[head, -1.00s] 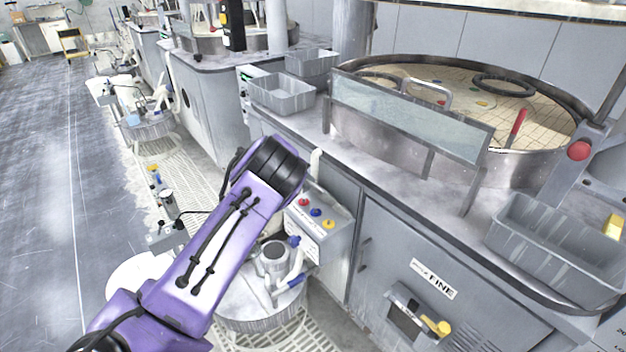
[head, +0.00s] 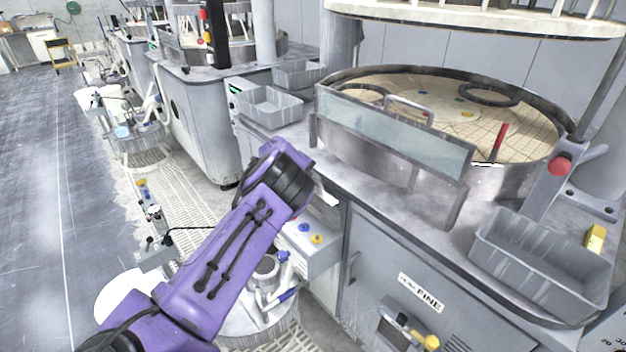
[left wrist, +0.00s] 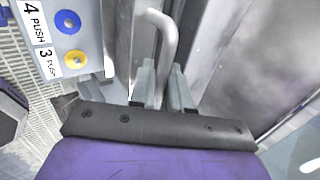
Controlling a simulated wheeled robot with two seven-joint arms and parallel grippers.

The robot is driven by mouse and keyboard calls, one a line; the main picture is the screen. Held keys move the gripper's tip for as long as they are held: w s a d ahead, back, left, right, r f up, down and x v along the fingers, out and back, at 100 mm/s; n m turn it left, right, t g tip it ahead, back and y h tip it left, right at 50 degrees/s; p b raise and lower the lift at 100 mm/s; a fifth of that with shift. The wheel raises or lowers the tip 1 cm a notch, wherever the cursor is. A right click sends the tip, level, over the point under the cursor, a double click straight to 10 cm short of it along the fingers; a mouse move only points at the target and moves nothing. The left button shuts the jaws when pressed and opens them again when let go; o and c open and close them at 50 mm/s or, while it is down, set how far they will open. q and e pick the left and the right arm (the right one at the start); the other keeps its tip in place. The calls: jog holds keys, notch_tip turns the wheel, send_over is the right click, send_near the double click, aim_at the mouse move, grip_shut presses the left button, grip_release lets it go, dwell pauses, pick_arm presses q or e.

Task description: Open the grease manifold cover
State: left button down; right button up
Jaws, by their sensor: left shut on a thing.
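My left gripper (left wrist: 162,85) is shut on a grey bent bar handle (left wrist: 168,38) in the left wrist view, with a finger on each side of its lower part. A smooth grey panel (left wrist: 225,60) lies just right of the handle; it looks like the cover, but I cannot tell how far it stands open. In the head view my purple left arm reaches to the cabinet front beside the button box (head: 318,255), and its wrist hides the handle and the fingers. My right gripper is not in view.
Blue (left wrist: 68,22) and yellow (left wrist: 75,60) push buttons sit close left of the gripper. Open floor (head: 50,200) lies to the left.

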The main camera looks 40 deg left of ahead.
pick_arm(q)
jog(key=c, duration=1.3)
grip_release()
jog(key=b+v, duration=0.2)
jog(key=v, duration=0.8)
jog(key=shift+s+a+r, duration=0.15)
jog(key=shift+r, duration=0.05)
